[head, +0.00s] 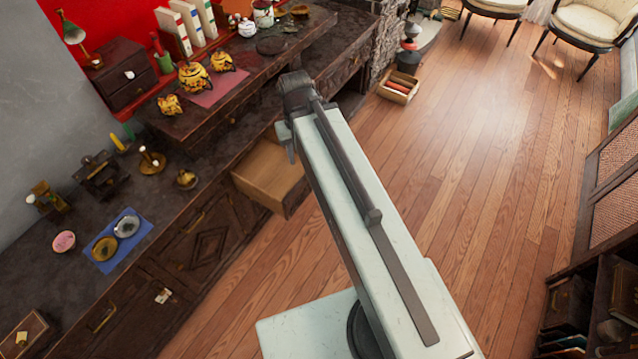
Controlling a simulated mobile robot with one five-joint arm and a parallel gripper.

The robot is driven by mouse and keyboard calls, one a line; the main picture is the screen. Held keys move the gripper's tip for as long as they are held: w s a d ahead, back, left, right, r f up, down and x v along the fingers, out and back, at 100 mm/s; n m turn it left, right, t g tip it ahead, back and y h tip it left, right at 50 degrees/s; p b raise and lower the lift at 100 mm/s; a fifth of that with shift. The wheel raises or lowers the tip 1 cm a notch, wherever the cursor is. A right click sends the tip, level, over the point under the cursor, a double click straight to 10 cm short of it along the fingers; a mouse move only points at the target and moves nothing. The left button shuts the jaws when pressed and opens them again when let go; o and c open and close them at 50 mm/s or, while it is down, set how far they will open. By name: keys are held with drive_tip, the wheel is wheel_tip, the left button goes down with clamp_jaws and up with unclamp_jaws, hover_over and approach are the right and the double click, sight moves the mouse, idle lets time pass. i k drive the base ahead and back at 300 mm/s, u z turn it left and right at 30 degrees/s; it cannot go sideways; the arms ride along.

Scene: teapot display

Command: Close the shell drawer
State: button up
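A wooden drawer (268,177) stands pulled out from the dark sideboard (203,228), left of my arm. Its light brown inside shows and looks empty where I can see it. I see no shell mark on it, and my arm hides part of its right side. My gripper (291,146) is at the far end of my pale arm, above and beside the drawer's back right part. Its dark end is seen from behind, so its fingers are mostly hidden. I cannot tell whether it touches the drawer.
Yellow teapots (194,77) stand on the raised shelf of the sideboard. Dishes lie on a blue cloth (118,240) on the lower top. A small crate (398,86) sits on the floor beyond. A dark cabinet (600,240) is at the right. The wooden floor between is clear.

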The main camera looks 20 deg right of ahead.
sight(266, 174)
drive_tip(key=z, duration=0.15)
drive_tip(key=i, duration=0.75)
drive_tip(key=z, duration=0.15)
drive_tip(key=k, duration=1.3)
drive_tip(key=u, duration=0.2)
drive_tip(key=i, duration=0.85)
drive_tip(key=u, duration=0.8)
drive_tip(key=k, duration=0.75)
drive_tip(key=u, duration=0.15)
drive_tip(key=i, duration=0.9)
drive_tip(key=z, duration=0.05)
